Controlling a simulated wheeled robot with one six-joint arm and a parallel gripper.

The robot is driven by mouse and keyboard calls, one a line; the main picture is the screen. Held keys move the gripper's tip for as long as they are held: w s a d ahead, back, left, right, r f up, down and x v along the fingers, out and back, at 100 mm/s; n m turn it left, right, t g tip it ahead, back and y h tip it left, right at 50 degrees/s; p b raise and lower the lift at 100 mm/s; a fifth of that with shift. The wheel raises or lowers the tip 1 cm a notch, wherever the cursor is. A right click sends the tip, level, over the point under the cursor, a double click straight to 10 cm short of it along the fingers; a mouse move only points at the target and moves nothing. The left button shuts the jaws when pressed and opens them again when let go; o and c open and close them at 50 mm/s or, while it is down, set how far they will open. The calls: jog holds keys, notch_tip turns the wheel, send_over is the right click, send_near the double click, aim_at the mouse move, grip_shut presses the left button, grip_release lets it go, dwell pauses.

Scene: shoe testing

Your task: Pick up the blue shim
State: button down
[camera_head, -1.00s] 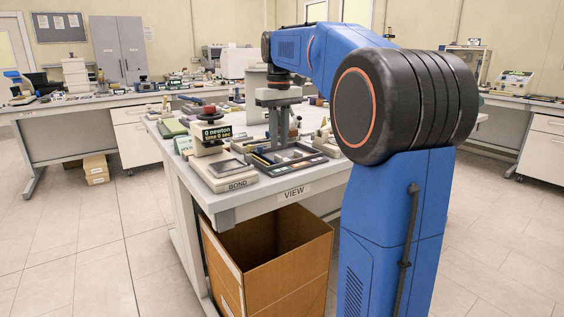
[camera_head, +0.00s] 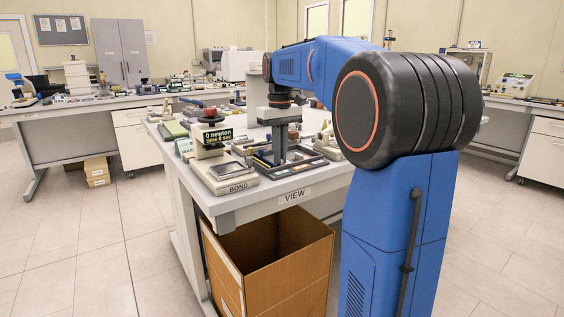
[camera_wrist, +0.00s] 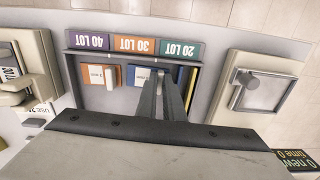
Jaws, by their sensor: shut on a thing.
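The tray (camera_wrist: 108,104) with lot labels shows in the wrist view, its labels upside down. The blue shim (camera_wrist: 138,77), with a white label, stands in its middle part at the fingertips, partly hidden by a finger. My gripper (camera_wrist: 161,74) is down in the tray with its two fingers close together, shut on the blue shim; the grip itself is mostly hidden. In the head view my gripper (camera_head: 282,157) reaches down into the tray (camera_head: 292,168) near the bench's front edge.
The BOND device (camera_head: 222,176) is left of the tray. An open cardboard box (camera_head: 265,262) stands under the bench's front edge (camera_head: 290,197).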

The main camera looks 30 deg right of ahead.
jog(key=shift+r, duration=0.1)
notch_tip(320, 180, up, 10)
dwell(0.4)
